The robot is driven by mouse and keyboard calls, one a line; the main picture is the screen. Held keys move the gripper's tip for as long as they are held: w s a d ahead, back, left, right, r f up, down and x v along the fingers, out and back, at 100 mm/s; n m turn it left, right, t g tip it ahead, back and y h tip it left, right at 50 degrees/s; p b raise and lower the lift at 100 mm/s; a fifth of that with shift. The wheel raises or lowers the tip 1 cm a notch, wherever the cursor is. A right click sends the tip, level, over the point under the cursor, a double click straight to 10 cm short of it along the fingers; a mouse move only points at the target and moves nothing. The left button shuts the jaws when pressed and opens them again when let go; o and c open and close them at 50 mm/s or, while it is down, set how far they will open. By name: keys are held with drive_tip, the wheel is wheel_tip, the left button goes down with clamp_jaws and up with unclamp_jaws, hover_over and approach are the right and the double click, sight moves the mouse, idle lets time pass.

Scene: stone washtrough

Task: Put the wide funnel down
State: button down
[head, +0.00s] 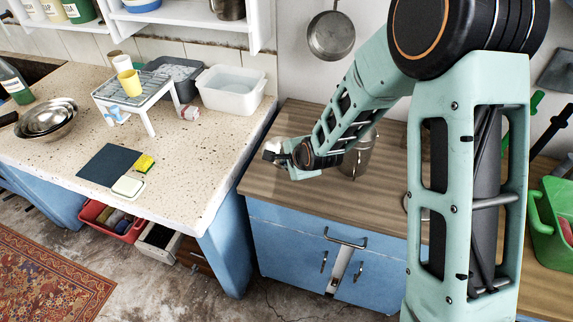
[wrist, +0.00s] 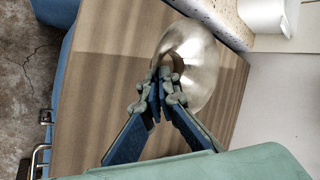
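The wide funnel (wrist: 203,65) is a shiny, pale metal cone with a round opening, seen in the wrist view just beyond my fingertips. My gripper (wrist: 161,76) is nearly closed, its fingertips at the near side of the funnel's central opening, and it appears shut on the funnel there. In the head view my gripper (head: 274,152) is over the left part of the wooden counter (head: 290,188); I cannot clearly make out the funnel there. The frames do not show whether the funnel touches the counter.
A metal container (head: 357,161) stands partly hidden behind my arm. A pan (head: 331,36) hangs on the wall. The wooden counter's front left is clear.

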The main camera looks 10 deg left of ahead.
drive_tip(key=shift+f, duration=0.6)
drive_tip(key=shift+f, duration=0.2)
drive_tip(key=c, duration=2.2)
unclamp_jaws()
drive_tip(key=shift+o, duration=0.2)
drive_tip(key=shift+r, duration=0.15)
drive_tip(key=shift+r, duration=0.2)
drive_tip(key=p+v, duration=0.1)
drive_tip(key=v, duration=1)
drive_tip(key=shift+s+d+r, duration=0.2)
drive_tip(key=shift+s+r, duration=0.05)
